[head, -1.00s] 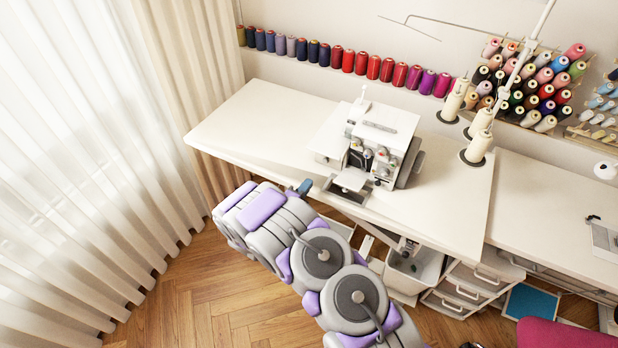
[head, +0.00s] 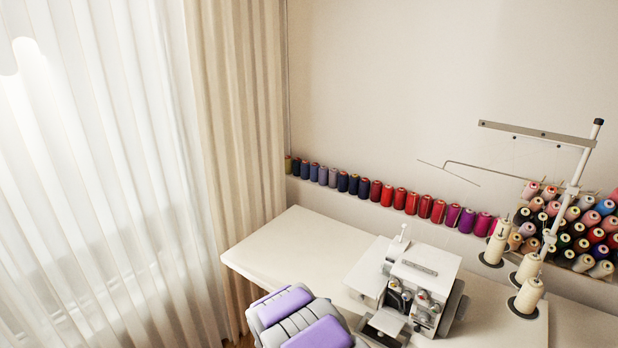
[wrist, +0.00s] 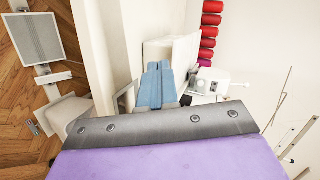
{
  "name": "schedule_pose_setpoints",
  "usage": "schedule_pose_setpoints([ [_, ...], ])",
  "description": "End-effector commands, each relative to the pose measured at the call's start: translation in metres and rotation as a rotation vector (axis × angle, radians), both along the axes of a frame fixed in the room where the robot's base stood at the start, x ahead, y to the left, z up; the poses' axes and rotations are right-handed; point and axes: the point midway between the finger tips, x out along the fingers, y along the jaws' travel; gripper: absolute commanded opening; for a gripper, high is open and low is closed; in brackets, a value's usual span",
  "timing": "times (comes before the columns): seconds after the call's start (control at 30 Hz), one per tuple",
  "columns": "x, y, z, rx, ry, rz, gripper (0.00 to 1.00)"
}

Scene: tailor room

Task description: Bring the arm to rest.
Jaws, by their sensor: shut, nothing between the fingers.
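My gripper (wrist: 157,72) shows in the wrist view as two blue fingers side by side, shut and empty. It lies in front of the white table's edge, with the white sewing machine (wrist: 210,84) just beyond it to the right. In the head view, my purple and grey arm (head: 304,322) rises from the bottom edge at the table's front left. The gripper itself does not show there. I cannot tell whether the fingers touch the table.
The white table (head: 290,240) bears the sewing machine (head: 418,288) and a thread stand with cream cones (head: 528,296). Thread spools (head: 400,198) line the wall behind. Curtains (head: 120,190) hang at left. A flat grey pedal (wrist: 38,38) lies on the wooden floor.

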Motion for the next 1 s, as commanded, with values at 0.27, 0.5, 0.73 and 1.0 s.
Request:
schedule_pose_setpoints([
  [0.27,-0.013,0.01,0.06,-0.011,0.24,0.261,0.0],
  [0.5,-0.058,0.013,0.107,-0.061,0.43,0.523,0.0],
  [0.73,-0.127,0.012,0.147,-0.147,0.603,0.787,0.0],
  [1.0,-0.235,-0.006,0.184,-0.268,0.802,1.101,0.0],
])
